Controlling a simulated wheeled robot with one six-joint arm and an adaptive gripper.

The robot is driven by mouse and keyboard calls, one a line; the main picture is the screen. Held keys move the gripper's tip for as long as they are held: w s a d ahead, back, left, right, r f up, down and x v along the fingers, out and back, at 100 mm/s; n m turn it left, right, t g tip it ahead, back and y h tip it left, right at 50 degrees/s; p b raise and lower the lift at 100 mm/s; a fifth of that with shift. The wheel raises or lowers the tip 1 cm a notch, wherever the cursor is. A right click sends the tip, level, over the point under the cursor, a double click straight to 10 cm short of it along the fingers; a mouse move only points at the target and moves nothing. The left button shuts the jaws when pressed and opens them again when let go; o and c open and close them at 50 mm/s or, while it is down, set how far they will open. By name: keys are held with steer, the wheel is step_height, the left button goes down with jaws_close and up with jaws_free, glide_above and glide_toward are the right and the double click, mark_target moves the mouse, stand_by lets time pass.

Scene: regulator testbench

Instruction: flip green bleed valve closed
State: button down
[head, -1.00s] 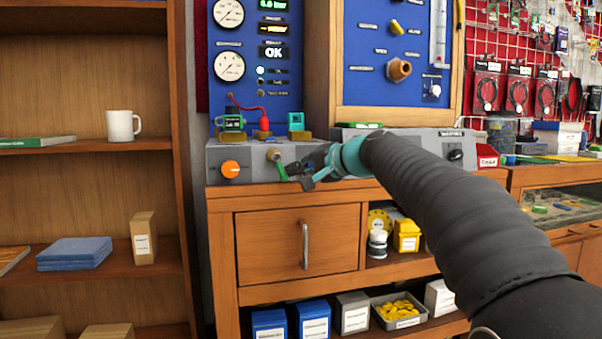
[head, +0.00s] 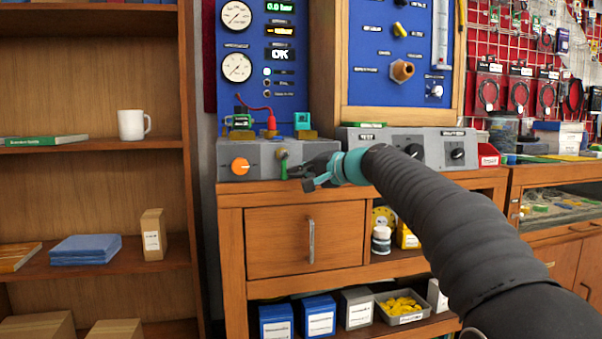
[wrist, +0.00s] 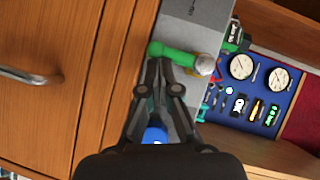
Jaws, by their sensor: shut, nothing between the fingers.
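In the wrist view the green lever (wrist: 178,55) lies across, just beyond the tips of my gripper (wrist: 163,66). The fingers are shut with nothing between them. The tips are touching or nearly touching the lever; I cannot tell which.
An orange knob (head: 240,166) sits left of the valve on the console. Gauges and readouts are on the blue panel (head: 252,85) above. A wooden drawer (head: 290,240) with a metal handle is below. A shelf with a white mug (head: 133,125) stands left.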

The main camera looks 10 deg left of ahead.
stand_by(0.5)
steer(key=s+d+b, duration=0.1)
steer(key=s+d, duration=0.2)
steer(key=d, duration=0.9)
steer(key=shift+s+d, duration=0.35)
